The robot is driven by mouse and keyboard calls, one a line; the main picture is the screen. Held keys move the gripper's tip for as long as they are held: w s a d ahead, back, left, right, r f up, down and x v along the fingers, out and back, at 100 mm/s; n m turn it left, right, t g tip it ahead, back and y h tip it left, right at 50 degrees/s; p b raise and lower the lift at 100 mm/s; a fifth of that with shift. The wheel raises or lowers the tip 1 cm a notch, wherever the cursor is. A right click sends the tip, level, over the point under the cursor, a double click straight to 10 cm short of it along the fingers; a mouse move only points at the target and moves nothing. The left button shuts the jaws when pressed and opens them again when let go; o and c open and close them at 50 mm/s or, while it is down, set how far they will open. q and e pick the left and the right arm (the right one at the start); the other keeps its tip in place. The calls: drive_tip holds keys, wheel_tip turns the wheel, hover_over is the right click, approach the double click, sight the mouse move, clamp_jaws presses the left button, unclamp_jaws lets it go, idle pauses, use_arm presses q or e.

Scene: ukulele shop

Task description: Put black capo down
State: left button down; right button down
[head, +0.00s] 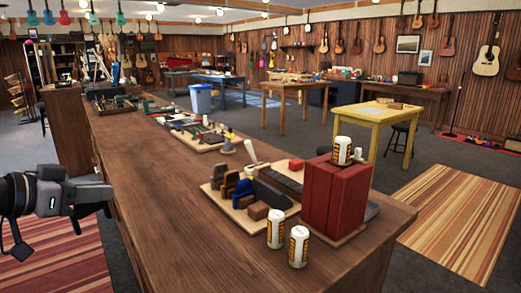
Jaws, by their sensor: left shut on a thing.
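My left gripper (100,200) is at the left, beside the long wooden counter (150,150) and over its left edge in the picture. It is shut on a small dark thing (92,211) at its fingertips, which looks like the black capo. Its shape is mostly hidden by the fingers and too small to make out. My right gripper is not in view.
On the counter's near end stand a tool board (245,228), red blocks (335,195) and white-labelled cans (276,228), (298,246), (341,151). More trays (205,135) lie farther back. The counter's left strip is bare.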

use_arm(q)
drive_tip(key=s+a+f+n+t+y, duration=0.1)
drive_tip(key=s+f+n+y, duration=0.1)
drive_tip(key=f, duration=0.5)
drive_tip(key=s+a+f+n+y, duration=0.1)
drive_tip(key=s+f+n+y, duration=0.1)
drive_tip(key=f, duration=0.6)
drive_tip(key=s+d+f+n+y, duration=0.1)
drive_tip(key=s+d+f+y, duration=0.15)
drive_tip(key=s, duration=0.55)
drive_tip(key=d+n+p, duration=0.1)
drive_tip(key=d, duration=0.8)
drive_tip(key=shift+t, duration=0.4)
drive_tip(key=f, duration=0.1)
drive_tip(key=s+f, duration=0.1)
drive_tip(key=f, duration=0.3)
drive_tip(key=shift+s+f, duration=0.2)
drive_tip(key=shift+s, duration=0.1)
